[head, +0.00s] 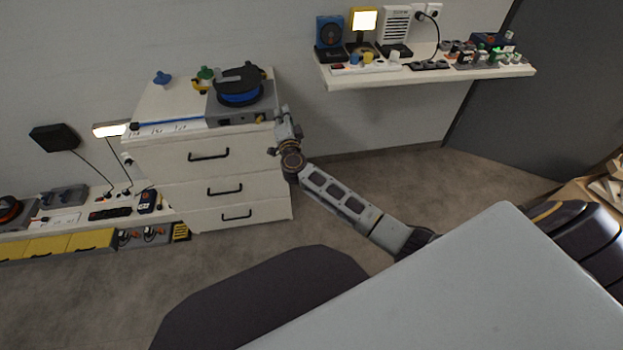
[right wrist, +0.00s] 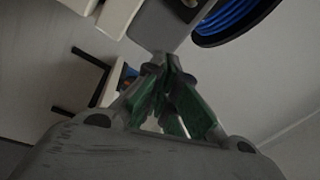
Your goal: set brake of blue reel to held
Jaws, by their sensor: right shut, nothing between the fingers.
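The blue reel (head: 240,98) has a black top flange and sits on a grey base (head: 226,119) on top of the white drawer unit. In the right wrist view the reel's blue winding (right wrist: 232,17) shows at the upper right, beside the grey base (right wrist: 158,22). A small dark part with a pale spot (right wrist: 189,5) is on that base; I cannot tell whether it is the brake or how it is set. My right gripper (head: 283,112) is at the right end of the base. In the right wrist view its green-padded fingers (right wrist: 167,85) are shut and empty, close to the base. My left gripper is out of view.
The white drawer unit (head: 205,180) has black handles. A blue knob (head: 162,77) and a green-topped item (head: 205,73) stand behind the reel. A crowded wall shelf (head: 430,75) is at the right, a low bench (head: 70,222) at the left.

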